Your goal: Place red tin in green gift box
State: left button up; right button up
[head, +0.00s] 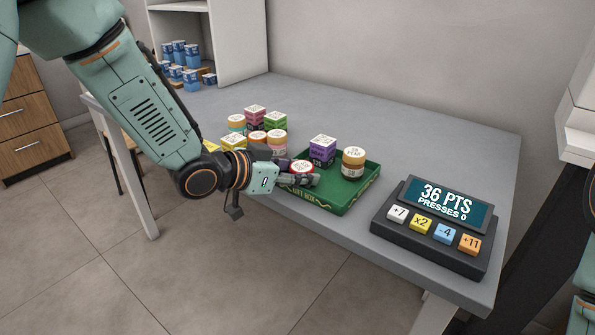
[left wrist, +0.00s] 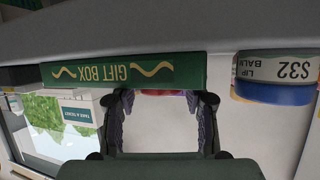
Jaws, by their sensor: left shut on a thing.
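The red tin (head: 302,166), with a white label on top, is at the left end of the green gift box (head: 345,207). My left gripper (head: 305,179) is shut on it. Whether the tin touches the box floor or is above it, I cannot tell. In the left wrist view a red sliver of the tin (left wrist: 165,92) shows between the fingers (left wrist: 165,125), below the box's lettered wall (left wrist: 125,71). The box holds a purple carton (head: 322,150) and a tan jar (head: 353,163). My right gripper is out of view.
Several small jars and cartons (head: 255,122) stand on the grey counter behind the left gripper. A keypad with a "36 PTS" screen (head: 447,202) stands right of the box. Blue items (head: 180,60) sit at the back left. The back right counter (head: 440,130) is clear.

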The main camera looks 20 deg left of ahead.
aim_at(294, 170)
pick_arm(q)
jog(key=shift+s+f, duration=0.3)
jog(key=shift+f, duration=0.3)
jog(key=o, duration=0.9)
jog(key=shift+c, duration=0.2)
jog(key=shift+r, duration=0.2)
jog(key=p+v, duration=0.1)
jog(key=v, duration=0.3)
jog(key=r+p+v, duration=0.1)
jog(key=v, duration=0.1)
jog(key=shift+w+r+p, duration=0.15)
jog(key=shift+w+p, duration=0.05)
jog(key=shift+p, duration=0.15)
jog(key=shift+s+a+r+p, duration=0.25)
jog(key=shift+s+a+p, duration=0.15)
jog(key=shift+a, duration=0.1)
jog(key=shift+p+v, duration=1.95)
jog(key=shift+v, duration=0.3)
jog(key=shift+f, duration=0.1)
